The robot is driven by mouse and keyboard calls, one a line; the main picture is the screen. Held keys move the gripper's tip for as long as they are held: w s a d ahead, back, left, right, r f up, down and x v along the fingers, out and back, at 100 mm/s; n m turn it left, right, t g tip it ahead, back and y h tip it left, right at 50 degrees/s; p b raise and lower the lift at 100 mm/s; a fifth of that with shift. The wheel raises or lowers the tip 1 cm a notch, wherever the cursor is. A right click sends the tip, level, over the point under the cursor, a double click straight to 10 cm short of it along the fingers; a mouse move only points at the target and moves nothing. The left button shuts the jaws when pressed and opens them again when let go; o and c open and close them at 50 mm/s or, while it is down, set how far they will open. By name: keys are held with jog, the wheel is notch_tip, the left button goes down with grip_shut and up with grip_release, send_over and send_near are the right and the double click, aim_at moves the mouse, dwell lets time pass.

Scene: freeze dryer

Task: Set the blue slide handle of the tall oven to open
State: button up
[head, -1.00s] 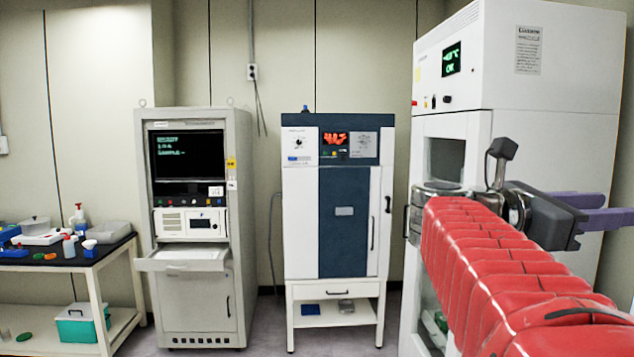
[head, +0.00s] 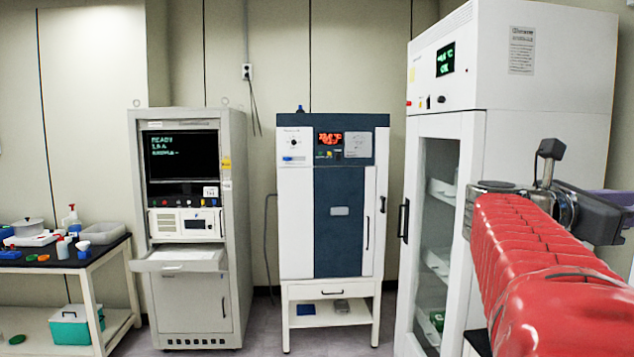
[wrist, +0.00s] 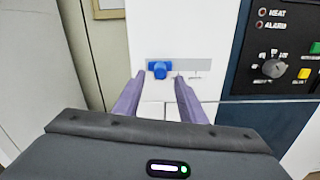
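In the wrist view a blue slide handle (wrist: 160,69) sits at the left part of a grey plate (wrist: 195,65) on a white appliance front (wrist: 180,30). This appears to be the tall oven. My gripper (wrist: 159,79) is open, its two purple fingers spread to the left and right of the handle's line. The handle shows between the fingertips; I cannot tell whether they touch it. In the head view my gripper's dark body (head: 595,215) is at the right edge, and its fingertips are cut off.
A dark panel (wrist: 240,75) with a knob (wrist: 274,68) and buttons lies right of the handle. In the head view a tall white glass-door cabinet (head: 440,125) stands close behind my arm. A white and blue oven-like unit (head: 340,220) and a grey rack (head: 190,300) stand farther left.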

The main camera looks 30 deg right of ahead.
jog(key=shift+x, duration=2.7)
jog(key=shift+c, duration=0.2)
grip_shut()
